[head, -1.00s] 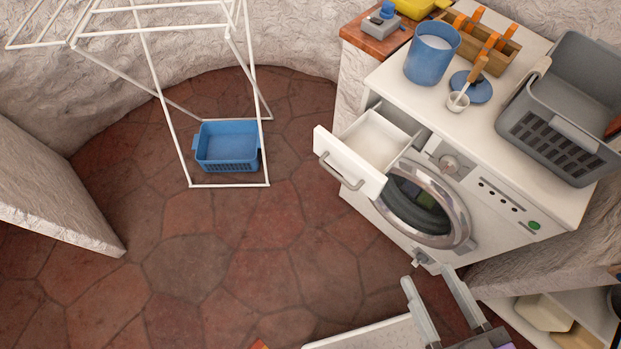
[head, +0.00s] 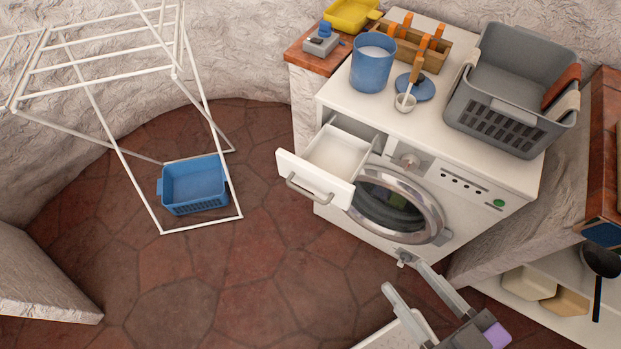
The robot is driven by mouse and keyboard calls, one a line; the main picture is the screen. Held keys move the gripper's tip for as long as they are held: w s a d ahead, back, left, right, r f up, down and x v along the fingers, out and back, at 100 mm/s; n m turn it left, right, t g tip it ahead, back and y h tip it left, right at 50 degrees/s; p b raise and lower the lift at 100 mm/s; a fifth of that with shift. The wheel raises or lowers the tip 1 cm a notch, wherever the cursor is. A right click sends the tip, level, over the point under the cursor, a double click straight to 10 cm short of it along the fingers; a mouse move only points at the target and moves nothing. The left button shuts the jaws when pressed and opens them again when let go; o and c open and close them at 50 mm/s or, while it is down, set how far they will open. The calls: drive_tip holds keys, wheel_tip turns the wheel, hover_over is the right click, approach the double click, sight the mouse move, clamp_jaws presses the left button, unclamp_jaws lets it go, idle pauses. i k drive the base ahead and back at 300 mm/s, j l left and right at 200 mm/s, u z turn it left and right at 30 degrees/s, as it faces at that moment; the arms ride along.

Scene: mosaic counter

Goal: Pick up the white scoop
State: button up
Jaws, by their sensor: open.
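The white scoop (head: 405,102) has a round white cup and a wooden-tipped handle (head: 417,69). It is on top of the washing machine (head: 345,104), its handle leaning over the blue lid (head: 424,88). The blue canister (head: 373,62) with white contents stands just left of it. My gripper (head: 405,272) is open and empty at the bottom of the head view. It appears in front of the washing machine, well apart from the scoop.
The detergent drawer (head: 315,179) is pulled open. A grey basket (head: 507,118) with cloths stands right of the scoop. A wooden rack (head: 437,57) with orange pegs stands behind it. A drying rack (head: 122,155) and blue basket (head: 193,184) stand on the floor at left.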

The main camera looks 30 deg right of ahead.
sight(413, 82)
drive_tip(key=j+z, duration=0.2)
drive_tip(key=z, duration=0.2)
drive_tip(key=j+z, duration=0.2)
drive_tip(key=z, duration=0.2)
